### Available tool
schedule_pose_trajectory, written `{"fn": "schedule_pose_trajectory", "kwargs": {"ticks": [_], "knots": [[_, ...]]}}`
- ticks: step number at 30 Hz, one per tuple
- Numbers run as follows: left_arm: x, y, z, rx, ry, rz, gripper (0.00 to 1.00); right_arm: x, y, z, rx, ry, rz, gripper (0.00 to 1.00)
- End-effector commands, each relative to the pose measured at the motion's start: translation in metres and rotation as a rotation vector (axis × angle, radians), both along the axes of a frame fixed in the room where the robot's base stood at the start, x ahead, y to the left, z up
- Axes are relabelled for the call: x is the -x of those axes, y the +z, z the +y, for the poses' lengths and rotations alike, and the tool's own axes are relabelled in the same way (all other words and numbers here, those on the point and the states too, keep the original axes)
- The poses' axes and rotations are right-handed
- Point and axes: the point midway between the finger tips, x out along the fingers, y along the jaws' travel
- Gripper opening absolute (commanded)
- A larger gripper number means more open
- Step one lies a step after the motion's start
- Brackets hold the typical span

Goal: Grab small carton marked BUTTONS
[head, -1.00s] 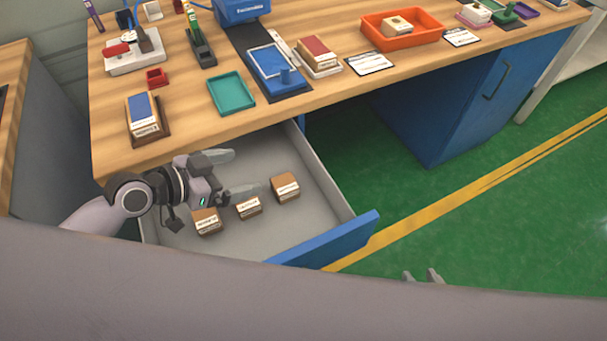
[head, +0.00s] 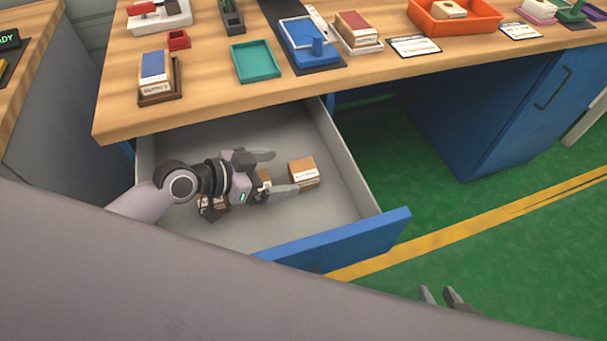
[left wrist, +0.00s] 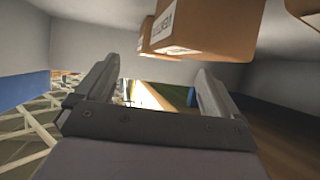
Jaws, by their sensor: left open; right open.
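Three small brown cartons with white labels sit in the open drawer; their lettering is too small or cut off to read, so I cannot tell which is marked BUTTONS. The right carton (head: 304,175) shows mostly clear. The middle carton (head: 264,178) is largely hidden behind my left gripper, and the left carton (head: 213,205) is partly covered by my arm. My left gripper (head: 281,172) is open over the drawer, fingers pointing right. In the left wrist view a labelled carton (left wrist: 205,28) is near, outside the open fingers. My right gripper (head: 442,297) is open and empty at the bottom.
The grey drawer (head: 345,190) has a blue front (head: 345,240) and side walls around the cartons. The wooden worktop (head: 210,115) overhangs its back. On it stand a teal tray (head: 255,62), a box on a brown base (head: 158,78) and an orange bin (head: 478,20).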

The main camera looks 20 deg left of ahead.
Motion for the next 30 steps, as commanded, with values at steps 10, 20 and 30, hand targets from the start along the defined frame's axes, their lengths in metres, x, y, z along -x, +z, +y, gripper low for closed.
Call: {"fn": "schedule_pose_trajectory", "kwargs": {"ticks": [10,20,30], "knots": [[-0.027,-0.015,-0.027,0.003,0.001,0.000,0.96,-0.001,-0.003,0.000,0.001,0.001,-0.003,0.43],[-0.033,-0.019,-0.033,-0.001,0.000,-0.001,0.96,-0.001,-0.004,0.000,0.002,0.000,-0.003,0.43],[-0.032,-0.019,-0.032,0.000,0.000,0.000,0.27,-0.001,-0.005,0.000,0.002,0.000,-0.003,0.43]]}}
